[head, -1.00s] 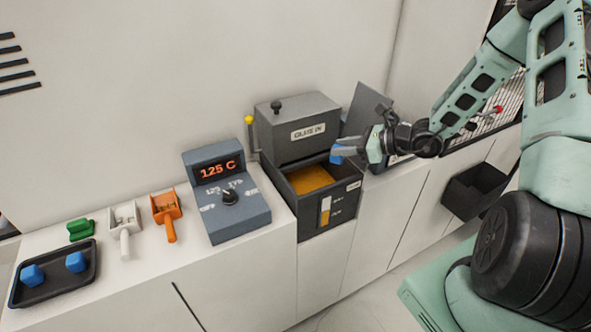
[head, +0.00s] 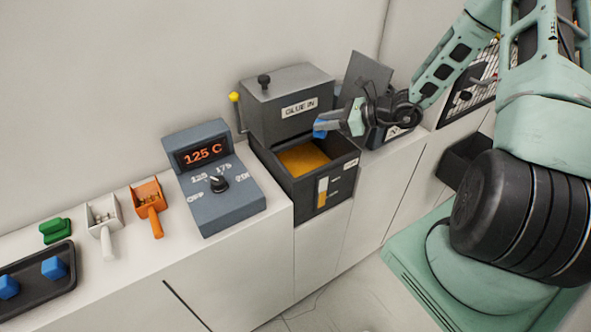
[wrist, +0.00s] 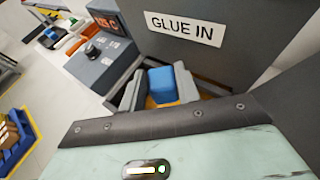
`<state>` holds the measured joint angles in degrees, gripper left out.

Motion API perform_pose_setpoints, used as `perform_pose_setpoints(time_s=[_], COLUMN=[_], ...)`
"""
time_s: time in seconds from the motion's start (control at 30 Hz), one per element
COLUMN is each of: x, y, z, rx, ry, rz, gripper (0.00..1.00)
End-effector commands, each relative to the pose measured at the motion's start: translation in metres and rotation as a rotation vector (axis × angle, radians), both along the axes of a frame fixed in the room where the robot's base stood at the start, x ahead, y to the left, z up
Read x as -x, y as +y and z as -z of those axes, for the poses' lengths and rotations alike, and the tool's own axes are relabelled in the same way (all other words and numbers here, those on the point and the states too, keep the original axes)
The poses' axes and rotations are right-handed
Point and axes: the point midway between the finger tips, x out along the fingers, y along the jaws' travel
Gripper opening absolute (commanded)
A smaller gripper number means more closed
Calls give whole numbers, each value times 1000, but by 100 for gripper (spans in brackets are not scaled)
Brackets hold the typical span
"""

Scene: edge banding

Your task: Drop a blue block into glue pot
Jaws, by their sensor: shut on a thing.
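My gripper (head: 326,126) is shut on a blue block (head: 320,131). It reaches in from the right, and the block is over the right back part of the open glue pot (head: 273,165), in front of its grey "GLUE IN" housing. In the wrist view the held blue block (wrist: 162,85) sits between the two grey fingers, with orange glue (wrist: 150,103) partly showing below. The orange glue (head: 303,158) also shows inside the dark pot in the head view. Two more blue blocks (head: 54,267) (head: 8,286) lie in a black tray (head: 42,296) at the far left.
A control box (head: 213,190) reading 125 C stands left of the pot. Orange (head: 149,197) and white (head: 103,217) scoops and a green item (head: 55,230) lie farther left. A yellow-knobbed lever (head: 234,98) rises beside the housing. A dark upright panel (head: 365,72) stands behind my gripper.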

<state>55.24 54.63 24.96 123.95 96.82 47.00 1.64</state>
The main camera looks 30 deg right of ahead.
Motion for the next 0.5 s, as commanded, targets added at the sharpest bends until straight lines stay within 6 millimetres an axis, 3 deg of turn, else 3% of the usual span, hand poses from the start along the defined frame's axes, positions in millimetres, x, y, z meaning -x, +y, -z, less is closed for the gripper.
perform_pose_setpoints(time_s=[0.1, 0.4, 0.43, 0.5], x=[0, 0, 0, 0], y=[0, 0, 0, 0], z=[12, 13, 13, 13], rx=[0, 0, 0, 0], ry=[0, 0, 0, 0], rz=[0, 0, 0, 0], gripper=[10, 10, 38, 57])
